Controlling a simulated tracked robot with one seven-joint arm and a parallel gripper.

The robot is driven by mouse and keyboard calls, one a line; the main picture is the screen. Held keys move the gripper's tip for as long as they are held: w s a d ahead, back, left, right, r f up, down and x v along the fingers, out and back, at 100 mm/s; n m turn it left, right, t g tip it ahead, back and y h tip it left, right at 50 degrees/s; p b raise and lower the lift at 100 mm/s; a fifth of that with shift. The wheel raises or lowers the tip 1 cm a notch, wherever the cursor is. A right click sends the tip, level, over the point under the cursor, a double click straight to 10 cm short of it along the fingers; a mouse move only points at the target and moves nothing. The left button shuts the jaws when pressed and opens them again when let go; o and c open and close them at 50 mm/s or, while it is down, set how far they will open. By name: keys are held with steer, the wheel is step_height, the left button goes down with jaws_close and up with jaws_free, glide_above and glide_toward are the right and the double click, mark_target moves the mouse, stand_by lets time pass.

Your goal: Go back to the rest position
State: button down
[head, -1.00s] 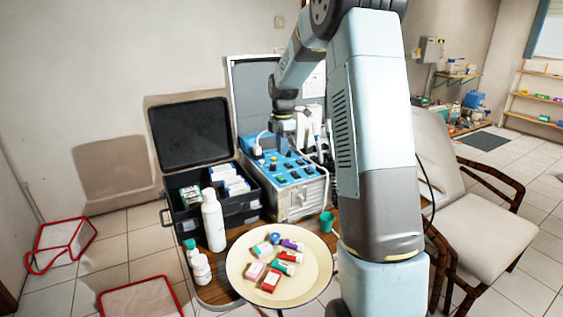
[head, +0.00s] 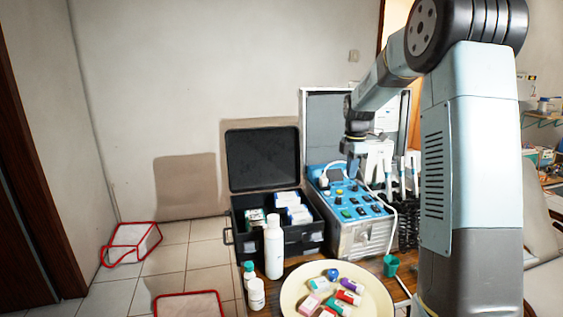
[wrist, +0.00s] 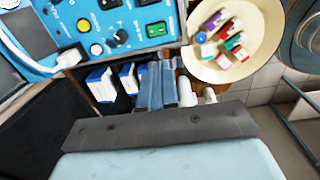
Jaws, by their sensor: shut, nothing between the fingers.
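My gripper (head: 353,170) hangs above the blue-topped control unit (head: 352,203) in the head view, with my arm bent over from the right. In the wrist view my gripper (wrist: 157,72) shows as grey-blue fingers pointing away from the wrist. The fingers are together with nothing between them. The control panel (wrist: 108,40), with its knobs and coloured buttons, is at the upper left of the wrist view. The exact height of my gripper above the unit is hard to tell.
An open black case (head: 300,246) holding white boxes stands left of the unit. A white bottle (head: 273,252) stands before it. A cream tray (head: 295,300) holds several small coloured items. A green cup (head: 391,265) stands beside the tray. A red-edged box (head: 133,243) is on the floor.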

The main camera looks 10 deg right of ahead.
steer(key=s+a+r+m+t, duration=0.1)
steer(key=s+a+r+m, duration=0.2)
steer(key=s+r+m, duration=0.45)
steer(key=s+a+r+m+t, duration=0.1)
steer(key=s+a+r+m, duration=0.2)
steer(key=s, duration=0.8)
steer(key=s+a+f+m+t, duration=0.1)
steer(key=s+m, duration=0.8)
steer(key=s, duration=1.1)
steer(key=shift+s+a+t, duration=0.2)
steer(key=shift+a+t, duration=0.25)
steer(key=shift+t, duration=0.55)
steer(key=shift+s, duration=0.15)
